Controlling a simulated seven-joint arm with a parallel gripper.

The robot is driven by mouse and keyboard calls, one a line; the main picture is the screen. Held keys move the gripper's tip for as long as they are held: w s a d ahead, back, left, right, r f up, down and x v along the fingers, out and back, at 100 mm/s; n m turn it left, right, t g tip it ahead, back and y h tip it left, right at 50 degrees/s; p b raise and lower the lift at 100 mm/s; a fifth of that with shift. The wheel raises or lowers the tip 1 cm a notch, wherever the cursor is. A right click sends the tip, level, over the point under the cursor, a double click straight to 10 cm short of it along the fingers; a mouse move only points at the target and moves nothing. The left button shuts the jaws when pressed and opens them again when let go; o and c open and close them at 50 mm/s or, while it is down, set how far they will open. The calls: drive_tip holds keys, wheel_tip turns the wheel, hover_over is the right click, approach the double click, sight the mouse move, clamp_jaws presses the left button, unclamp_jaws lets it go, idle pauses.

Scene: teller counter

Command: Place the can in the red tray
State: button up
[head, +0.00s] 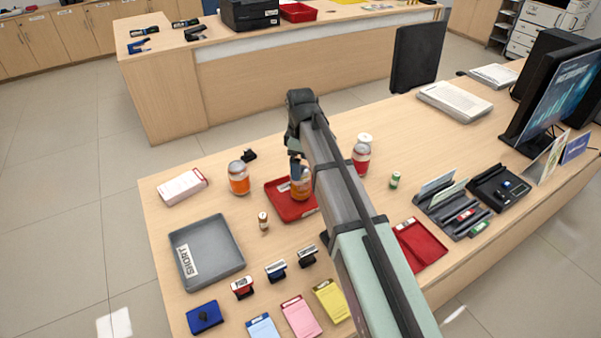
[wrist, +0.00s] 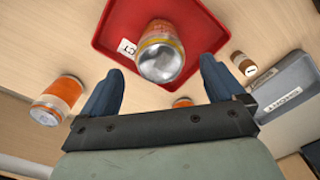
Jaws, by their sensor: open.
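The can (head: 301,186) is orange with a silver end and appears upright in the red tray (head: 281,204) in the head view. In the wrist view the can (wrist: 161,55) shows end-on in front of the red tray (wrist: 200,38). My gripper (head: 297,168) is over the tray with its blue fingers apart. In the wrist view the open gripper (wrist: 162,80) has one finger on each side of the can's near end; I cannot tell whether they touch it. The can's base is hard to see.
A similar orange container (head: 238,180) stands left of the tray, and a red one (head: 362,158) stands to its right. A small brown bottle (head: 263,221) and a grey tray (head: 206,252) are nearby. Another red tray (head: 420,246) lies right of my arm. Stamps and pads fill the front.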

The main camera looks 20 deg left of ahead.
drive_tip(key=shift+r, duration=2.05)
